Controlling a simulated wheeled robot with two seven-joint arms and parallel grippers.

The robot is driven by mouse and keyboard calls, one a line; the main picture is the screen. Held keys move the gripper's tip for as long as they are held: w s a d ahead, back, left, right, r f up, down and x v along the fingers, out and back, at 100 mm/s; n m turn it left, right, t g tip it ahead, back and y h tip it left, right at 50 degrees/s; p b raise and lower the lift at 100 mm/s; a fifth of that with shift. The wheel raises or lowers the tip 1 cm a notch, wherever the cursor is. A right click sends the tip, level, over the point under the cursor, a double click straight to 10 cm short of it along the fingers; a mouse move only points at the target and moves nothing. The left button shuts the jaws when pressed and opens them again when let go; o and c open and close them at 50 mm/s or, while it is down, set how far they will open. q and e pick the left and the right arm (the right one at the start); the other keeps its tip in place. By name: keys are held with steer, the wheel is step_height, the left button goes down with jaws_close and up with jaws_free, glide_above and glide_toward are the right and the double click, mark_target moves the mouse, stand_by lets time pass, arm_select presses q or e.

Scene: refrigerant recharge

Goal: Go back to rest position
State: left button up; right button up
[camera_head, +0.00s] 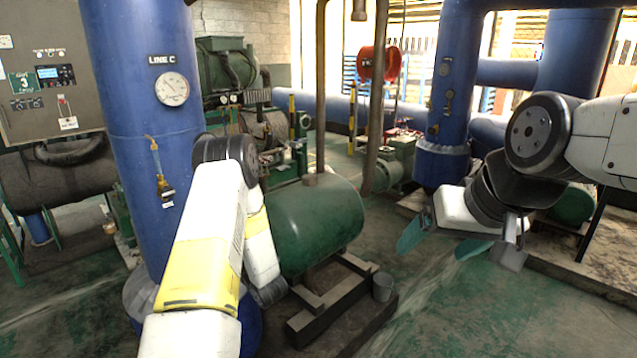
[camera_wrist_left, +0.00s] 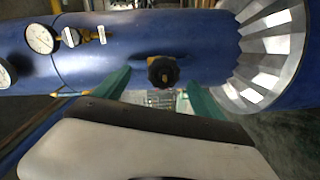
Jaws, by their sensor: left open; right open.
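My right gripper (camera_head: 432,250) is in the head view at the right, its two teal fingers spread apart, with nothing between them, over the open floor. My left arm comes in from the bottom left in front of the blue LINE C pipe (camera_head: 150,95); its gripper is hidden in the head view. In the left wrist view, my left gripper (camera_wrist_left: 158,80) has its teal fingers apart and empty. A blue pipe (camera_wrist_left: 215,50) with a black valve knob (camera_wrist_left: 162,71) lies beyond the fingers; the knob appears between the fingertips, with no clear contact.
A green tank (camera_head: 315,222) on a plinth stands right of my left arm. A control panel (camera_head: 45,75) is at the far left. Another blue pipe (camera_head: 440,100) stands at the back. The green floor at front right is clear.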

arm_select(q)
steer(key=w+d+r+m+t+h, duration=0.1)
steer(key=w+d+r+m+h, duration=0.1)
steer(key=d+r+m+h, duration=0.3)
steer(key=w+d+r+h, duration=0.1)
steer(key=w+d+r, duration=0.15)
steer(key=r, duration=0.45)
steer(key=s+d+r+m+h, duration=0.65)
steer(key=d+r, duration=0.25)
steer(key=r, duration=0.2)
steer(key=s+d+r+m+g+h, duration=0.1)
steer(key=s+d+r+m, duration=0.15)
steer(key=s, duration=0.35)
steer(key=s+d+r+m+g+h, duration=0.2)
steer(key=s+m, duration=0.2)
steer(key=s, duration=0.1)
steer(key=s+m+g, duration=0.3)
steer(key=s+m, duration=0.4)
steer(key=s, duration=1.2)
steer(key=shift+d, duration=0.25)
steer(key=shift+a, duration=0.1)
